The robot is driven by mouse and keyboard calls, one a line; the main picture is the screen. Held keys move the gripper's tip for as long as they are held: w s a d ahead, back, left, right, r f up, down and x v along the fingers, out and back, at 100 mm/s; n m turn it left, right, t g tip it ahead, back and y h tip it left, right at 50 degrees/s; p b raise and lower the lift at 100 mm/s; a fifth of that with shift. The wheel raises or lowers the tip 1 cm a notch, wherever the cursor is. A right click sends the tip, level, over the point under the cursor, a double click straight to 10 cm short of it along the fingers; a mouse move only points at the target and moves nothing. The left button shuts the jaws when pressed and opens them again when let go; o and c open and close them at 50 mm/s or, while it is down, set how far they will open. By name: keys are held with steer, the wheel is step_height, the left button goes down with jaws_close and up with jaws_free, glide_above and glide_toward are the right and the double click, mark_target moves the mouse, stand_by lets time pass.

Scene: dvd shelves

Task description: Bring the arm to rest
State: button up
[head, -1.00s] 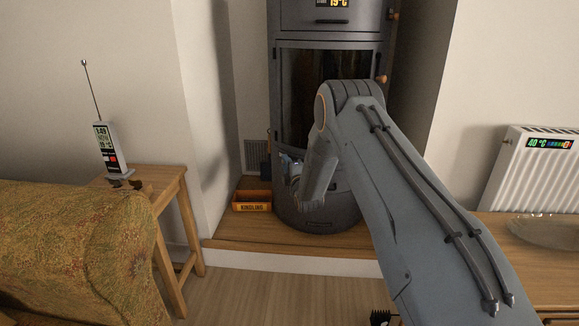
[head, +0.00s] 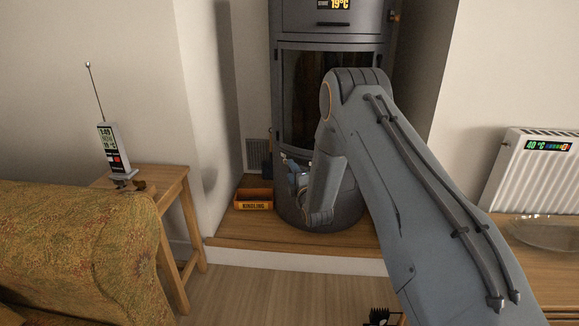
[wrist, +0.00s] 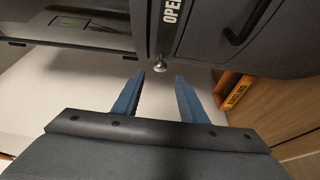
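My arm (head: 420,200) reaches from the lower right toward the dark stove (head: 320,215) in the alcove, with its elbow raised and its forearm hanging down. In the head view my gripper is mostly hidden behind the forearm. In the wrist view my gripper (wrist: 159,80) has its two blue fingers apart with nothing between them. A small metal knob (wrist: 160,66) on the stove's dark front lies just beyond the fingertips, apart from them as far as I can tell. Lettering reading "OPE" runs beside it.
An orange kindling box (head: 254,204) stands on the wooden hearth (head: 290,239), left of the stove. A wooden side table (head: 170,182) with a weather-station device (head: 115,150) and a patterned armchair (head: 80,240) are at left. A radiator (head: 535,180) and a glass dish (head: 550,232) are at right.

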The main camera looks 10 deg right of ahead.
steer(key=shift+s+d, duration=0.1)
steer(key=shift+s, duration=0.35)
steer(key=s+a+r+m+g, duration=0.3)
steer(key=s+a+r+g, duration=0.1)
steer(key=a, duration=0.6)
steer(key=s+a+r+m+g, duration=0.2)
steer(key=s+a+g, duration=0.15)
steer(key=s, duration=0.35)
steer(key=s+a+r+m+g, duration=0.1)
steer(key=s+a+m+g, duration=0.1)
steer(key=s+a, duration=0.35)
steer(key=s+d+r+m+g+h, duration=0.1)
steer(key=s+r+m+g, duration=0.15)
steer(key=s, duration=1.15)
steer(key=s+d+r+m+g, duration=0.1)
steer(key=s+m+g, duration=0.15)
steer(key=s, duration=1.15)
steer(key=s+d+r+m+g+h, duration=0.15)
steer(key=s+g, duration=0.25)
steer(key=s, duration=1)
steer(key=d+r+m+p, duration=0.6)
steer(key=d+r+p, duration=1.2)
steer(key=r+p, duration=0.5)
steer(key=p, duration=0.3)
steer(key=shift+d+t, duration=0.15)
steer(key=shift+t, duration=0.2)
